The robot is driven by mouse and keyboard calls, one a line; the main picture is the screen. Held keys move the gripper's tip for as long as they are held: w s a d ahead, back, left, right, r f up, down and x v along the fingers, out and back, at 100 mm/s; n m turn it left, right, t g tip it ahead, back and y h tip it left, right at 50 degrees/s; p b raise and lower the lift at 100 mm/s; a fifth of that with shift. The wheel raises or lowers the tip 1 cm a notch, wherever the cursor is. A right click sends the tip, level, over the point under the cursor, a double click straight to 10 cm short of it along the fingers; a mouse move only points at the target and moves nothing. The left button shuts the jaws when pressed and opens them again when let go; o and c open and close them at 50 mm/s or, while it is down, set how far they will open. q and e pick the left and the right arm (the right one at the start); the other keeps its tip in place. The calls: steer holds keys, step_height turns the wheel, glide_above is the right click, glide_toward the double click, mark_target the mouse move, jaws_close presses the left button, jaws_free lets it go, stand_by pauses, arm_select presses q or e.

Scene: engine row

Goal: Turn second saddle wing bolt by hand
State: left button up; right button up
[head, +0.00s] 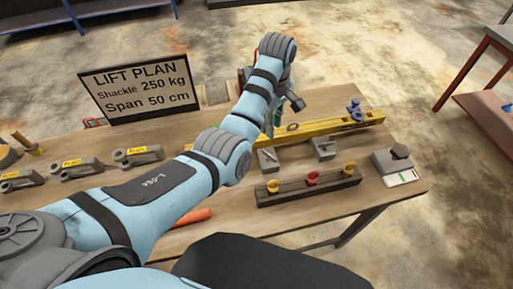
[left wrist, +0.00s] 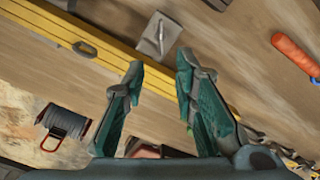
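A yellow beam (head: 325,128) lies across the table in the head view. A blue saddle with a wing bolt (head: 354,109) stands near its right end. I cannot tell whether this is the second saddle; my left arm hides the beam's left part. My left gripper (head: 271,122) is over the beam, left of the blue saddle and apart from it. In the left wrist view the left gripper (left wrist: 160,68) has its teal fingers spread, with no object held between the tips. The beam (left wrist: 85,45) runs diagonally behind them. No wing bolt is clear there. My right gripper is out of view.
In front of the beam are grey plates with pins (head: 323,149), a dark rack with yellow and red knobs (head: 305,188), and a grey block (head: 393,163). Grey shackle-like parts (head: 82,168) stand left. A LIFT PLAN sign (head: 138,90) stands behind. An orange handle (left wrist: 294,53) lies nearby.

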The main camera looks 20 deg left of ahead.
mark_target(268, 154)
arm_select(q)
step_height(268, 154, down, 14)
steer(key=shift+s+a+r+b, duration=0.1)
steer(key=shift+a+r+b, duration=0.05)
steer(key=shift+b, duration=0.95)
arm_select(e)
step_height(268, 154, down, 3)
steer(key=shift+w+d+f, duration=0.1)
arm_select(q)
steer(key=shift+r, duration=0.1)
jaws_close()
